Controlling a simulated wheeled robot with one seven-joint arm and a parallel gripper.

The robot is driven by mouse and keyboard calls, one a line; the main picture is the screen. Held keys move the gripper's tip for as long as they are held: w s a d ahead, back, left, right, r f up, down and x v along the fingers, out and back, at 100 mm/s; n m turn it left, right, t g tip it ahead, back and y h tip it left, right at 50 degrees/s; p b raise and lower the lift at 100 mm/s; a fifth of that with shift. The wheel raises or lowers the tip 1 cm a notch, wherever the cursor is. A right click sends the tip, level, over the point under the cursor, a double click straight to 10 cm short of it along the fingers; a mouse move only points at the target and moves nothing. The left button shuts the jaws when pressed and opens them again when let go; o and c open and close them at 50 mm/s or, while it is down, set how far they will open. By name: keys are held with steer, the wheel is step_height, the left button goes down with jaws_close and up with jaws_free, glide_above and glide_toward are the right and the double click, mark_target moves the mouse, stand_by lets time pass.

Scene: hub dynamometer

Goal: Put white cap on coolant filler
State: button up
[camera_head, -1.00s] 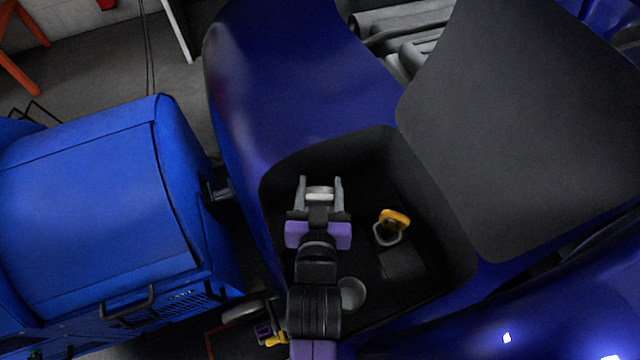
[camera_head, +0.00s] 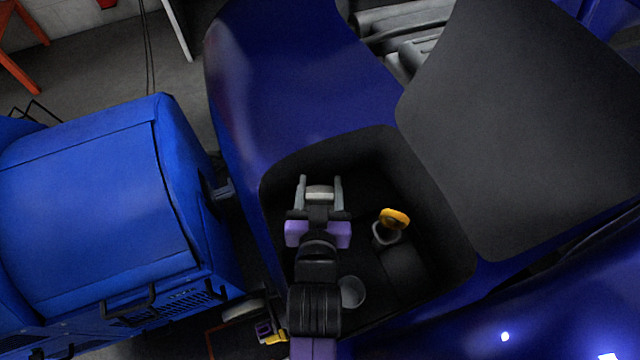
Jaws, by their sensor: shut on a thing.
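My gripper (camera_head: 320,188) is over the left part of the dark open bay in the blue car body. Its fingers are shut on the white cap (camera_head: 320,192), which shows as a pale piece between the fingertips. What lies directly under the cap is hidden by the gripper, so I cannot tell whether it touches anything. No coolant filler can be made out for certain. A grey round opening (camera_head: 352,291) shows to the right of my arm, lower in the bay. A grey neck (camera_head: 387,235) with a yellow cap (camera_head: 394,218) tilted up stands right of the gripper.
The bay's dark rim (camera_head: 462,255) surrounds the work area. A raised black panel (camera_head: 520,130) stands to the right. A large blue machine (camera_head: 90,200) stands at the left. Blue bodywork (camera_head: 290,80) lies beyond the bay.

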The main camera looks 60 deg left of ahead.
mark_target(320, 203)
steer(key=shift+f+b, duration=0.35)
steer(key=shift+f, duration=0.2)
steer(key=o, duration=1.1)
steer(key=shift+p+v, duration=1.45)
steer(key=shift+v, duration=0.9)
steer(key=p+v, duration=0.3)
steer(key=v, duration=0.3)
steer(key=shift+r, duration=0.15)
steer(key=shift+d, duration=0.15)
